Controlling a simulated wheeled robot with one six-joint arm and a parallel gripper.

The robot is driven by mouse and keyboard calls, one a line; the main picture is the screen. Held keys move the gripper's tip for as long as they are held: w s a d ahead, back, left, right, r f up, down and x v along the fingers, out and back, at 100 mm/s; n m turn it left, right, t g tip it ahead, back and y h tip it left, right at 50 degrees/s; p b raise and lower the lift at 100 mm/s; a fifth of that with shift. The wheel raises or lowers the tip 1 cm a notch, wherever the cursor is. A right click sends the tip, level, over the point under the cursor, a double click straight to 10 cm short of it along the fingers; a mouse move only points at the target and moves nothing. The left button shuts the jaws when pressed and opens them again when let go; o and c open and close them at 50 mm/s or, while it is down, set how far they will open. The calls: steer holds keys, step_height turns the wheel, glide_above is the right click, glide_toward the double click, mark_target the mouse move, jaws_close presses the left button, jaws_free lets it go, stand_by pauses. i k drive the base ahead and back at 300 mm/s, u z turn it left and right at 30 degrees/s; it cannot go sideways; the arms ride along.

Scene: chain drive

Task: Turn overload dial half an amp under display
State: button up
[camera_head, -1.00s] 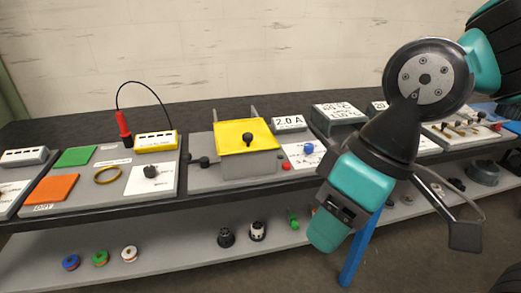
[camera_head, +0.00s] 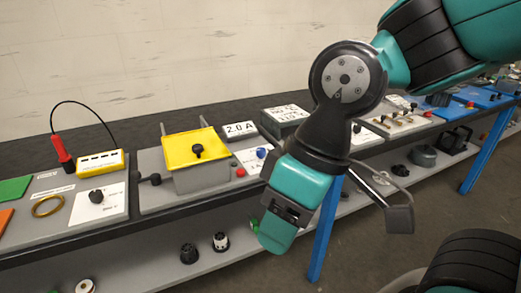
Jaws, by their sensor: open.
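A small display reading 2.0 A (camera_head: 240,129) stands at the back of the bench, behind and right of a grey box with a yellow top (camera_head: 196,149). In front of it is a white card with a blue knob (camera_head: 261,153), which looks like the overload dial; its scale is too small to read and partly hidden by my arm. My gripper (camera_head: 283,219) is open and hangs in front of the bench edge, below and right of the knob, apart from it. Its fingertips are hard to make out.
A black knob (camera_head: 197,150) is on the yellow top. A grey housing (camera_head: 286,115) stands right of the display. The lower shelf holds several small parts. Floor in front is open.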

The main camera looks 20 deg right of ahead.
mark_target(262, 152)
steer(key=z, duration=1.45)
steer(key=i, duration=0.7)
steer(key=u, duration=1.45)
